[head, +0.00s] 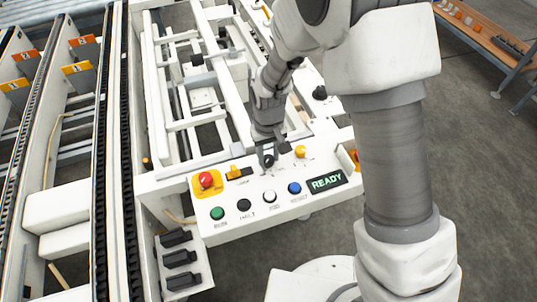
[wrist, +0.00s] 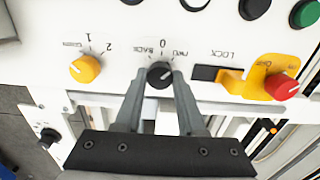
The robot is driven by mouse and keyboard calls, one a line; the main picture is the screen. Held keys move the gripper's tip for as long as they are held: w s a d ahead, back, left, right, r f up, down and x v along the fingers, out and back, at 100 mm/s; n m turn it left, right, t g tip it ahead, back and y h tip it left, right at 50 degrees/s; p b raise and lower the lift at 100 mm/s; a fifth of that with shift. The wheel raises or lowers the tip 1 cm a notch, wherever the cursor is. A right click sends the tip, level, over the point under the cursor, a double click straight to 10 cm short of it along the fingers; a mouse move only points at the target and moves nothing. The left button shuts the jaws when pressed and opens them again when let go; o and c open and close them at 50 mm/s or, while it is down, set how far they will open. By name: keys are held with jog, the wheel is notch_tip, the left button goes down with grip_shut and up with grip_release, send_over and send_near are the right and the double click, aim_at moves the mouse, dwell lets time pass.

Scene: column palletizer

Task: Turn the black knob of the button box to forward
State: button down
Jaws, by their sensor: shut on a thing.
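The button box (head: 308,205) is a white sloped panel on the front of the machine in the head view. Its black knob (wrist: 159,75) is in the wrist view, with BACK, 0 and FWD printed upside down around its far side. My gripper (wrist: 160,78) is shut on this knob, one finger on each side. A small light mark shows on the knob, but I cannot tell for certain which label it points to. In the head view my gripper (head: 268,152) comes down from above onto the knob and partly covers it.
Left of the knob in the wrist view is a yellow knob (wrist: 85,69) marked 1 and 2. To the right are a yellow LOCK latch (wrist: 235,80) and a red button (wrist: 281,87). Coloured buttons and a READY display (head: 326,182) sit along the panel's front.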

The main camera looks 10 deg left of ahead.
aim_at(269, 158)
dwell(0.5)
jog(key=c, duration=0.5)
grip_release()
jog(key=shift+r, duration=0.15)
notch_tip(269, 158, up, 17)
jog(key=p, duration=0.2)
jog(key=shift+p, duration=0.35)
jog(key=shift+r, duration=0.1)
